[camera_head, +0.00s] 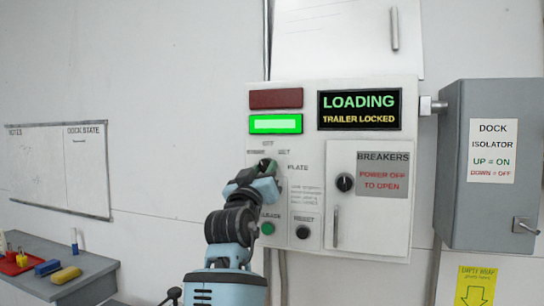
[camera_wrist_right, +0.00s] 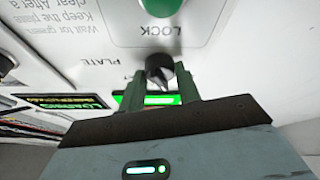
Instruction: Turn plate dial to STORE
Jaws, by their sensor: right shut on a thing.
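The plate dial is a small black knob (camera_wrist_right: 158,66) on the white control panel (camera_head: 290,92), beside the word PLATE. My right gripper (camera_wrist_right: 161,80) is shut on the dial, with one greenish finger on each side of it. In the head view the right gripper (camera_head: 266,170) covers most of the dial and part of the small labels around it. I cannot tell which label the dial points to. My left gripper is not in view.
The display (camera_head: 359,109) reads LOADING, TRAILER LOCKED. A green lamp (camera_head: 276,124) is lit under a dark red one (camera_head: 276,98). The breakers door (camera_head: 368,220) and grey dock isolator box (camera_head: 490,165) are at right. A bench (camera_head: 95,266) with tools stands at lower left.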

